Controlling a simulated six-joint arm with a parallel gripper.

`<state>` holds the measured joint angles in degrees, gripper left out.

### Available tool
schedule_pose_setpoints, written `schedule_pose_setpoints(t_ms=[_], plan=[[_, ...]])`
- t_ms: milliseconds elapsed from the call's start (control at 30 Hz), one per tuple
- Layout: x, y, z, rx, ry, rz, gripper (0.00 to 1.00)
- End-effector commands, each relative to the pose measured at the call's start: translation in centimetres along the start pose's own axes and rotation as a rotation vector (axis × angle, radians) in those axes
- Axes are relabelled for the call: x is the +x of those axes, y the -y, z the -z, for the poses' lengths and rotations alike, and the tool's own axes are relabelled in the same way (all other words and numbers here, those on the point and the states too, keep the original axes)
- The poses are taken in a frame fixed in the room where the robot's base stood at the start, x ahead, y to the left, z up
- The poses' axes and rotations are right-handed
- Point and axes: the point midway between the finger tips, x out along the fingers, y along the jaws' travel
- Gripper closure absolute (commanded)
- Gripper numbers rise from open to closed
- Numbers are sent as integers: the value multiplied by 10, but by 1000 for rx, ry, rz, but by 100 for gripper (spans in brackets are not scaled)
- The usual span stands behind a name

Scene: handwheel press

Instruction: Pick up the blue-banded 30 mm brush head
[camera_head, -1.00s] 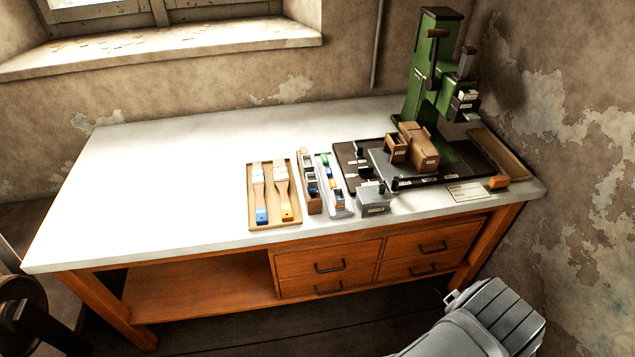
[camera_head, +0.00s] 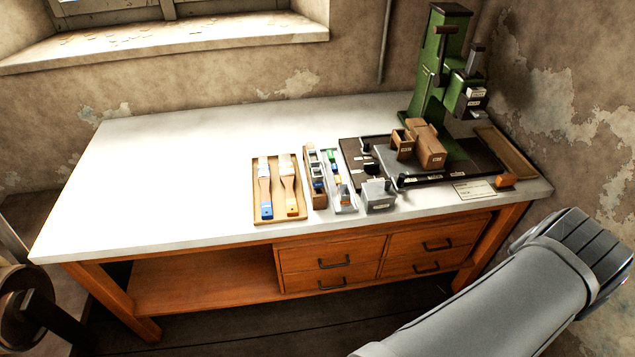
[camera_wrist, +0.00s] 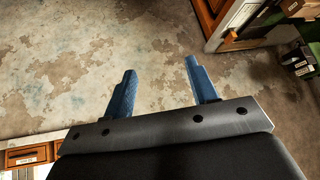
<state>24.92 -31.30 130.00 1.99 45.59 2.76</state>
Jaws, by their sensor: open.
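I cannot single out the blue-banded 30 mm brush head for sure in the head view. Small blue pieces show in the narrow wooden rack (camera_head: 315,194) and in the grey tray (camera_head: 343,205) beside it, too small to read. A light wooden tray (camera_head: 292,216) holds two brushes, one with a blue handle end (camera_head: 266,211) and one with an orange handle end (camera_head: 292,209). My gripper (camera_wrist: 160,66) shows in the wrist view with its two blue fingers apart and nothing between them. It is away from the brushes.
The white-topped bench (camera_head: 170,180) is bare on its left half. A green press (camera_head: 433,75) stands at the back right, with wooden blocks (camera_head: 428,148) before it. A grey box (camera_head: 377,196) and a label card (camera_head: 474,190) are near the front edge. A wall closes the right side.

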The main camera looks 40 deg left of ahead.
Motion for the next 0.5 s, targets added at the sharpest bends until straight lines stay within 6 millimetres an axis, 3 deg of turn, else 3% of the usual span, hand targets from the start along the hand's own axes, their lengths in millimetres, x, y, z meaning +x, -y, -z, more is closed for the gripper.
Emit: schedule_pose_setpoints(t_ms=[33, 200, 400, 500], plan=[[-3, 3, 34, 21, -35, 7, 47], [-10, 12, 134, 83, -147, 38, 47], [-11, 24, 229, 136, -250, 77, 47], [-4, 46, 259, 120, -253, 111, 47]])
